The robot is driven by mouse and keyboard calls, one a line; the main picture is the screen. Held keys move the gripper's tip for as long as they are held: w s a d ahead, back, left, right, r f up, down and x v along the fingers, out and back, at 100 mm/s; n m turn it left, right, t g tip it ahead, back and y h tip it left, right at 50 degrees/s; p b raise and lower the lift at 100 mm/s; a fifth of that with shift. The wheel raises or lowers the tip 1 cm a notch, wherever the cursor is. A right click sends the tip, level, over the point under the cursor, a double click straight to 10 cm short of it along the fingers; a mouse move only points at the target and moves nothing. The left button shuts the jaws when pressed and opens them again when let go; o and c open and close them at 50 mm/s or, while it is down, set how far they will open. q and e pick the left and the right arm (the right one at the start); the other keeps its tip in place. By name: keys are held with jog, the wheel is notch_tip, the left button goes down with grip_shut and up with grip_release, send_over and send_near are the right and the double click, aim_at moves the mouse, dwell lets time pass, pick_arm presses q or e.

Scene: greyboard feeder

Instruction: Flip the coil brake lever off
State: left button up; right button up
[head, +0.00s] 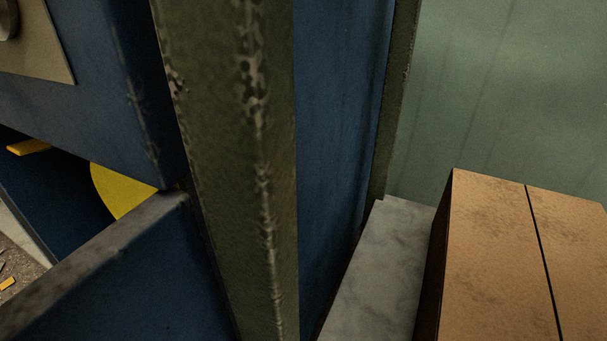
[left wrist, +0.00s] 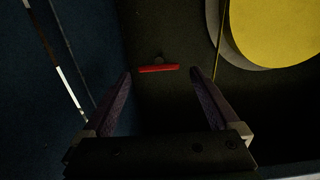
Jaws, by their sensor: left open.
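A small red bar, which looks like the brake lever (left wrist: 158,69), shows in the left wrist view on a dark surface. It lies nearly level, with a small dark round pivot just above it. My left gripper (left wrist: 161,80) is open, with one finger on each side of the lever in the picture. I see no contact, and the depth between the fingertips and the lever is hard to tell. A large yellow disc (left wrist: 275,30), likely the coil, is at the upper right. In the head view part of a yellow round thing (head: 118,190) shows inside the blue machine. Neither gripper shows there.
A worn olive post (head: 232,170) and blue panels (head: 340,130) fill much of the head view. A cardboard box (head: 500,260) stands at the right beside a pale grey slab (head: 375,270). A blue wall with a pale strip (left wrist: 70,88) lies left of my left gripper.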

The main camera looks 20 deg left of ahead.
pick_arm(q)
jog(key=w, duration=0.2)
jog(key=w+b, duration=0.1)
jog(key=w, duration=0.2)
jog(key=w+b, duration=0.1)
jog(key=w, duration=0.1)
jog(key=shift+w+d, duration=0.15)
jog(key=shift+d, duration=0.15)
grip_shut()
dwell(0.4)
